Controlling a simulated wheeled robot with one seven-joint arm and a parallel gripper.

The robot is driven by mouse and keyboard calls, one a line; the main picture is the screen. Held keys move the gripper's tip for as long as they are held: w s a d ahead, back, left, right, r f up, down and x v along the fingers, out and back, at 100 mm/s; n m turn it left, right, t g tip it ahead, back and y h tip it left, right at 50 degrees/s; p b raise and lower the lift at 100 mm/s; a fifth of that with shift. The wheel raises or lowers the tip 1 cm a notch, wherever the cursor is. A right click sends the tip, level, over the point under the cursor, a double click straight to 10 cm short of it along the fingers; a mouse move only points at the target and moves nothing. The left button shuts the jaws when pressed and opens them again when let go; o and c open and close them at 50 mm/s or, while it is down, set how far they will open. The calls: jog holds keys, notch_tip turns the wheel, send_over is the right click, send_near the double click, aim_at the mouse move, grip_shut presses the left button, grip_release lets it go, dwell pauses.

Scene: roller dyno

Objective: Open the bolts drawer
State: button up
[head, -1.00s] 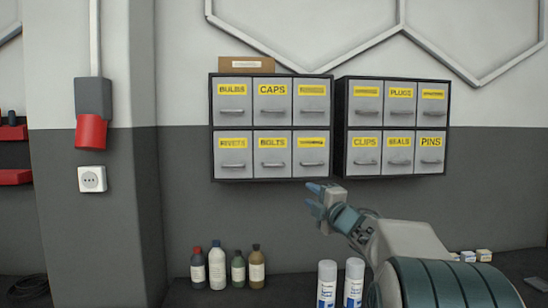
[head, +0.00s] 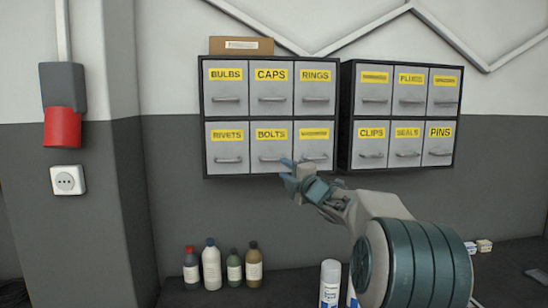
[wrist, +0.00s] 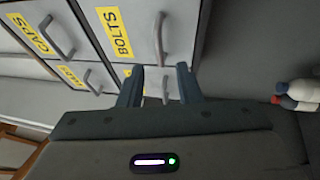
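The bolts drawer (head: 270,146) is the grey lower-middle drawer of the left cabinet, with a yellow BOLTS label. It looks shut, flush with its neighbours. Its bar handle (head: 271,159) also shows in the wrist view (wrist: 160,38), above my fingertips in the picture. My gripper (head: 286,168) is in front of the drawer's lower right part in the head view. In the wrist view my gripper (wrist: 158,75) has its two fingers apart, with nothing held. The bolts handle is not between the fingers. Another drawer's handle, likely rivets, shows in the gap behind them.
The rivets drawer (head: 227,148) is left of bolts and the caps drawer (head: 271,88) above; both look shut. A second cabinet (head: 403,168) stands at the right. Several bottles (head: 211,265) and a spray can (head: 330,284) stand on the bench below. A cardboard box (head: 241,46) sits on top.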

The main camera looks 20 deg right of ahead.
aim_at(273, 160)
jog(key=p+x, duration=0.2)
jog(key=x, duration=0.4)
jog(key=shift+w, duration=0.35)
jog(key=shift+a+r, duration=0.1)
jog(key=shift+r, duration=0.05)
grip_shut()
jog(key=shift+s+a, duration=0.1)
